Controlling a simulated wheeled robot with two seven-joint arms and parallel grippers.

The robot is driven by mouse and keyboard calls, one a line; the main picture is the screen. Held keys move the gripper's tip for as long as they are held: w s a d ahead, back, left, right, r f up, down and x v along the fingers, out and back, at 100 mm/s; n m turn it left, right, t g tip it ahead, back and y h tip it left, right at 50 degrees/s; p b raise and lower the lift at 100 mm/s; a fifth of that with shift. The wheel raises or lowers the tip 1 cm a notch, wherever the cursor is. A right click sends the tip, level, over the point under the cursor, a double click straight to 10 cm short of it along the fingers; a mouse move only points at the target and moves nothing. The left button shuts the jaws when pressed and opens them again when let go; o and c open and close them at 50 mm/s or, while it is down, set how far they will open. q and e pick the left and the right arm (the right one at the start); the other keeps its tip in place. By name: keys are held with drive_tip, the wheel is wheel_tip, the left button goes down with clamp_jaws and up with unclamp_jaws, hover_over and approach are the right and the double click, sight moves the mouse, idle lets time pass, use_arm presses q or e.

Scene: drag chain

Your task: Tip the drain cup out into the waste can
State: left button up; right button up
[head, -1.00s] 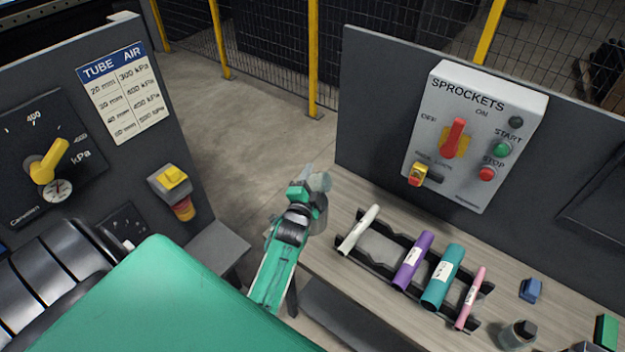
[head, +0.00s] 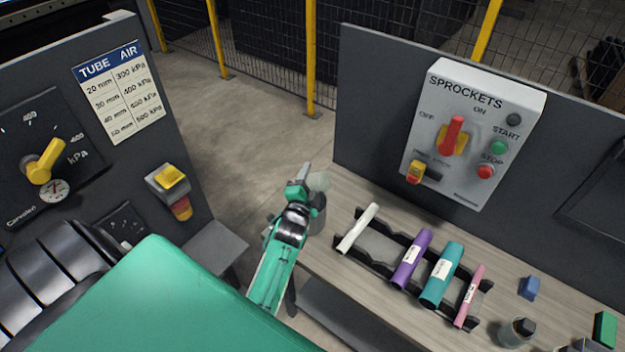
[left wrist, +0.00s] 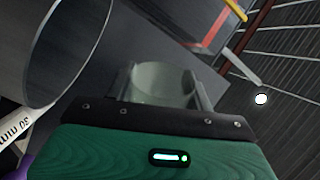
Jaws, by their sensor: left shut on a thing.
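My left gripper (head: 310,180) is shut on a pale translucent cup, the drain cup (head: 321,182). In the left wrist view the cup (left wrist: 165,80) sits between the two fingers, and its contents cannot be made out. A grey cylinder, which looks like the waste can (head: 318,216), stands at the left end of the bench, partly hidden behind my gripper. In the left wrist view its wide round body (left wrist: 65,45) fills the upper left, close beside the cup. The cup looks tilted near the can's top; whether it touches the rim cannot be told. My right gripper is not in view.
A black rack (head: 385,248) on the wooden bench holds white, purple, teal and pink tubes, right of the can. A sprockets control box (head: 470,135) is on the grey panel behind. A small jar (head: 516,332) and blue block (head: 529,287) lie further right.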

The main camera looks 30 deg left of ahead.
sight(321, 173)
use_arm(q)
drive_tip(key=m, duration=0.2)
drive_tip(key=shift+w+d+r+m+b, duration=0.1)
drive_tip(key=shift+d+m+b, duration=0.2)
drive_tip(key=shift+d, duration=0.1)
drive_tip(key=m, duration=0.1)
drive_tip(key=d+m, duration=0.1)
drive_tip(key=m, duration=0.1)
drive_tip(key=shift+w+r, duration=0.15)
drive_tip(key=m, duration=0.4)
drive_tip(key=d+r+m, duration=0.1)
drive_tip(key=shift+w+m, duration=0.15)
drive_tip(key=shift+m, duration=0.25)
drive_tip(key=m, duration=0.2)
drive_tip(key=r+m, duration=0.1)
drive_tip(key=m, duration=0.2)
drive_tip(key=shift+d+p, duration=0.1)
drive_tip(key=shift+p, duration=0.2)
drive_tip(key=m, duration=0.2)
drive_tip(key=r+m+p, duration=0.1)
drive_tip(key=m, duration=0.1)
drive_tip(key=shift+m+p, duration=0.65)
drive_tip(key=shift+m, duration=0.75)
